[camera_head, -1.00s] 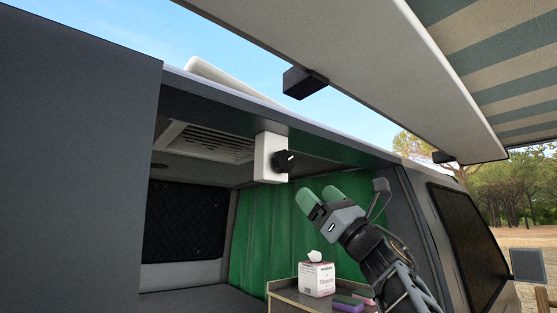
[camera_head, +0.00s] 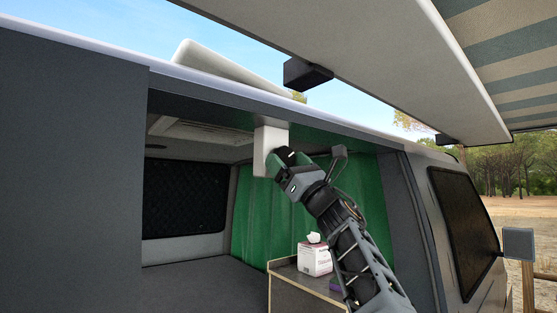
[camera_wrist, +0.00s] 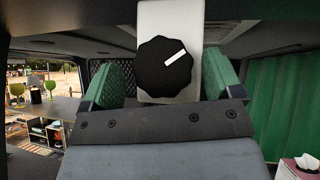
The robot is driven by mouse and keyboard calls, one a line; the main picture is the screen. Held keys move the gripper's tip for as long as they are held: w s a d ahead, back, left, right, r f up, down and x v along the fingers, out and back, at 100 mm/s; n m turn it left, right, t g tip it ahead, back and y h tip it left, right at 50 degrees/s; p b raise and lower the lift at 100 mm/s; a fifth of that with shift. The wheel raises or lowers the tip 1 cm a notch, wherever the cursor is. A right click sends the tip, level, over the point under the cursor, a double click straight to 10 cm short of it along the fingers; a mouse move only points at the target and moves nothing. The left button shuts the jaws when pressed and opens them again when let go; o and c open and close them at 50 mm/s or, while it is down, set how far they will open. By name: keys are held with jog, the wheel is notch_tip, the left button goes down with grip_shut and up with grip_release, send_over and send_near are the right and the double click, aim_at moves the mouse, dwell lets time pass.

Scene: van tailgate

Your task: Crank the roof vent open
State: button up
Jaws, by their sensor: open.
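The crank is a black scalloped knob (camera_wrist: 164,70) with a white pointer line, on a white box (camera_head: 264,144) under the roof edge. In the wrist view the line points to the upper right. My gripper (camera_head: 289,158) is at the knob, with its green fingers open on either side of it. In the wrist view the fingers (camera_wrist: 168,84) stand apart from the knob, with gaps left and right. The roof vent's white lid (camera_head: 225,62) shows tilted above the roof. Its slatted inner frame (camera_head: 195,133) is in the ceiling. The knob is mostly hidden in the head view.
A tissue box (camera_head: 314,258) stands on a low cabinet (camera_head: 285,285) below my arm. A green curtain (camera_head: 255,215) hangs behind. The awning (camera_head: 390,60) with a black bracket (camera_head: 306,74) overhangs above. The van's side panel (camera_head: 75,170) is at left.

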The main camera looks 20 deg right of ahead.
jog(key=shift+c, duration=0.3)
jog(key=shift+d, duration=0.1)
jog(key=c, duration=0.8)
jog(key=shift+f, duration=0.1)
jog(key=shift+c, duration=0.2)
jog(key=shift+m+t+h+b, duration=0.35)
jog(key=shift+m+t+h, duration=0.05)
jog(key=shift+m, duration=0.1)
